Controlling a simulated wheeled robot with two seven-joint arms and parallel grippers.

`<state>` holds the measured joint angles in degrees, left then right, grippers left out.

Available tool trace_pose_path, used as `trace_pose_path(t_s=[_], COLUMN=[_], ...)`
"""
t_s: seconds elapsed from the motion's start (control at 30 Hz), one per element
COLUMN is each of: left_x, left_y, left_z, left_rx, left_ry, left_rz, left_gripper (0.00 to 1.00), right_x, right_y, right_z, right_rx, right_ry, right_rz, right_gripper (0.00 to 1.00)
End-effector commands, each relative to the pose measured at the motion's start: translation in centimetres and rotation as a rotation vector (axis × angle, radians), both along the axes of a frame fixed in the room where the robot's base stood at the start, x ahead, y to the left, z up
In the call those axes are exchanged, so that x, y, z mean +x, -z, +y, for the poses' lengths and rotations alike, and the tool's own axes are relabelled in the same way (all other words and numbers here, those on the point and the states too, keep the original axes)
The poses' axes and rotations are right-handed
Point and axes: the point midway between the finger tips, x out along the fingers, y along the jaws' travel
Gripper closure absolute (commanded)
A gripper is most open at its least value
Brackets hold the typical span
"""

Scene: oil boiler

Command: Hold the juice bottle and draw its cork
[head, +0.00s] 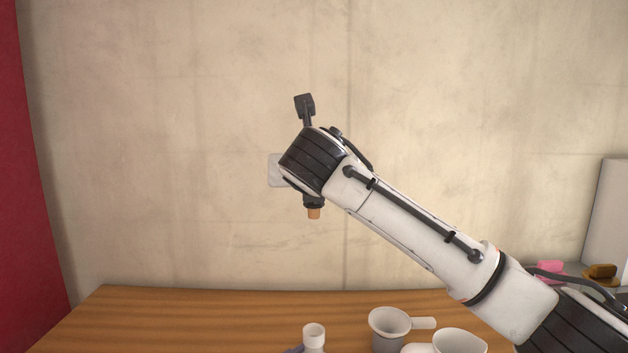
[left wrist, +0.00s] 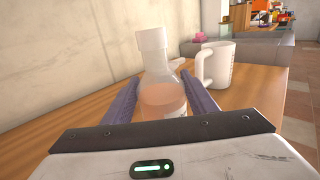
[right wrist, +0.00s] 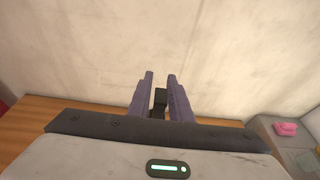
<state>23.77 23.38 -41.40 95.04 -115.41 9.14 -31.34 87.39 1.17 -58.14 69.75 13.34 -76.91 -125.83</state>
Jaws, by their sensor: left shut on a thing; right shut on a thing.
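The juice bottle (left wrist: 163,98) stands upright with pinkish liquid and a pale, wide mouth. My left gripper (left wrist: 154,105) is shut around its body. The bottle's top also shows at the bottom of the head view (head: 314,337); no cork shows in it. My right gripper (right wrist: 160,85) is raised well above the table and shut on a small dark piece (right wrist: 159,98). In the head view, my right wrist hides these fingers. A tan cork (head: 314,213) hangs below a dark part there, high above the bottle and clear of it.
A white handled cup (head: 388,328) and another white vessel (head: 460,342) stand right of the bottle on the wooden table (head: 190,318). The table's left part is clear. A wall stands behind. Pink (head: 549,269) and brown (head: 600,271) items lie at far right.

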Motion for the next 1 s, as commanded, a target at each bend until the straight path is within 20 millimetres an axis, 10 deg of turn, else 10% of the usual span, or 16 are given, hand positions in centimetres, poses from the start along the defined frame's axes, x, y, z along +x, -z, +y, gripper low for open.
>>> trace_pose_path(t_s=[0.2,0.23,0.33,0.73,1.0], left_x=[0.0,0.0,0.0,-0.6,-4.4], left_y=[0.1,0.1,0.1,0.2,0.3], left_z=[0.0,0.0,0.0,0.6,4.4], left_rx=[0.001,0.001,0.001,0.001,0.005], left_ry=[0.001,0.001,0.001,0.0,-0.001], left_rz=[0.002,0.002,0.002,0.004,0.004], left_gripper=[0.82,0.43,0.26,0.26,0.26], right_x=[0.0,0.0,0.0,0.0,0.0], right_y=[-0.1,-0.1,-0.1,0.0,0.0], right_z=[0.0,0.0,0.0,0.0,0.0], right_rx=[0.0,0.0,0.0,0.0,0.0], right_ry=[0.0,0.0,0.0,0.001,0.001], right_rz=[-0.001,-0.001,-0.001,-0.001,-0.001], right_gripper=[1.0,1.0,1.0,1.0,1.0])
